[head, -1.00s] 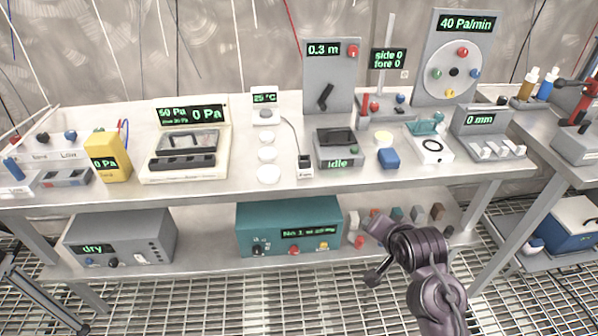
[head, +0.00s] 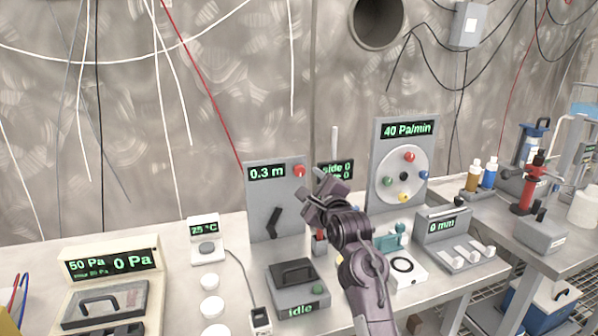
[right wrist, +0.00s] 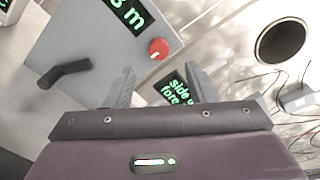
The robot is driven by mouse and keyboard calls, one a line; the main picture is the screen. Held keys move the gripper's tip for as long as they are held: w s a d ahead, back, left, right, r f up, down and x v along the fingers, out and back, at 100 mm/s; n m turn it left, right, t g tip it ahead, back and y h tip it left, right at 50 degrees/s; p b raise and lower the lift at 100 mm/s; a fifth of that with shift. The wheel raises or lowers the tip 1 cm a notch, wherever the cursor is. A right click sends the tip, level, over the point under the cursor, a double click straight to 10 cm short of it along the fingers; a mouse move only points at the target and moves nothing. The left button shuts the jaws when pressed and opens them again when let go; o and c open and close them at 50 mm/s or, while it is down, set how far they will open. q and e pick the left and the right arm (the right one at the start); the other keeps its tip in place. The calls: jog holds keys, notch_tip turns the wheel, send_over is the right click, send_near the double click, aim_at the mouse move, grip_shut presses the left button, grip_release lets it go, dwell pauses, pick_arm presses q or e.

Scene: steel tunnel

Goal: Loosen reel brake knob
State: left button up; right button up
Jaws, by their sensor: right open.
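A grey upright panel (head: 276,195) with a green "0.3 m" readout stands on the bench, with a dark crank handle (head: 273,224) on its face. A red knob (head: 299,171) sits at the panel's upper right corner; I take it for the reel brake knob. My right gripper (head: 320,187) is open and empty, just right of the knob in the head view. In the right wrist view, the red knob (right wrist: 159,48) shows beyond the gap between my open fingers (right wrist: 160,84), apart from them. My left gripper is out of view.
Right of the panel, a "side / fore" display (head: 334,172) is partly hidden by my gripper. A "40 Pa/min" board (head: 402,150) with coloured knobs stands further right. An "idle" box (head: 296,285) sits in front of the panel.

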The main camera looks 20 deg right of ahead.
aim_at(300, 172)
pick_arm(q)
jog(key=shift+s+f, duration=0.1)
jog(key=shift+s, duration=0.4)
pick_arm(e)
jog(key=shift+w+a+f, duration=0.1)
jog(key=shift+w, duration=3.35)
jog(key=c, duration=1)
jog(key=shift+o, duration=0.2)
pick_arm(q)
jog(key=shift+p, duration=0.4)
